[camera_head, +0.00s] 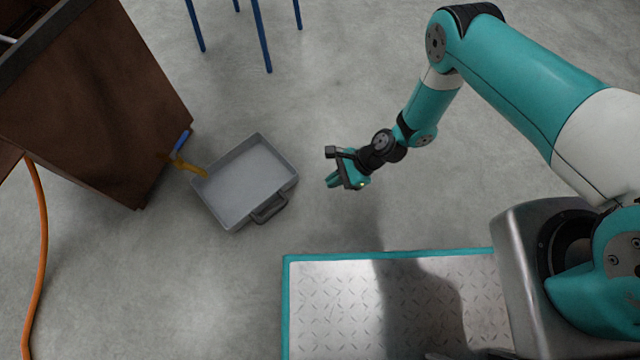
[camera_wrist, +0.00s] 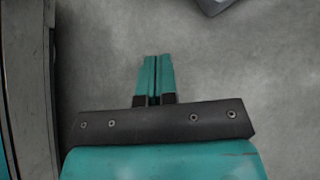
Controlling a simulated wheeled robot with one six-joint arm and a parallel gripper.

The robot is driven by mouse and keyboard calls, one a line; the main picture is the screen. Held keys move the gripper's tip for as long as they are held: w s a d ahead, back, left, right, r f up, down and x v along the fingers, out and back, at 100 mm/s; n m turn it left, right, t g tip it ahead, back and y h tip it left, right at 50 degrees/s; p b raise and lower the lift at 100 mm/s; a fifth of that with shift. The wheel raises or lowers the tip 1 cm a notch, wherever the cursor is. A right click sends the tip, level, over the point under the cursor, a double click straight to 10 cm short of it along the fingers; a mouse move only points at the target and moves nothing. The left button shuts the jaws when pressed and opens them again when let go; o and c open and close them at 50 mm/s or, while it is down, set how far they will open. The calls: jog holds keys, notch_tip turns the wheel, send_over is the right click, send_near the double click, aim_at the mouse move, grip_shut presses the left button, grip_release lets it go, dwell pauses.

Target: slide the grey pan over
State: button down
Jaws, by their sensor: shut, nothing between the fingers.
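The grey pan (camera_head: 248,180) is a shallow square tray on the concrete floor, left of the middle in the head view. It has a dark handle (camera_head: 270,208) on its lower right side. Its left corner is close to the brown cabinet. My gripper (camera_head: 333,181) is to the right of the pan, apart from it, with its fingers shut and empty. In the wrist view the shut fingers (camera_wrist: 157,75) point over bare floor. A dark grey corner, perhaps the pan's, shows at the top edge there.
A brown cabinet (camera_head: 90,100) stands at the left. A yellow and blue item (camera_head: 185,160) is between it and the pan. An orange hose (camera_head: 42,250) runs down the left. Blue legs (camera_head: 261,35) stand behind. Floor around my gripper is clear.

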jog(key=b+x, duration=0.4)
jog(key=x, duration=0.5)
jog(key=shift+s+f+b, duration=0.1)
jog(key=shift+f+b, duration=0.1)
jog(key=shift+b, duration=0.15)
jog(key=shift+s+a+r+b, duration=0.1)
jog(key=shift+a+b, duration=0.15)
jog(key=shift+a, duration=0.3)
jog(key=shift+s+a+r+b, duration=0.1)
jog(key=shift+s+a+b, duration=0.1)
jog(key=shift+a, duration=0.4)
jog(key=shift+s+a+r, duration=0.15)
jog(key=shift+a+r, duration=0.05)
jog(key=shift+a, duration=0.45)
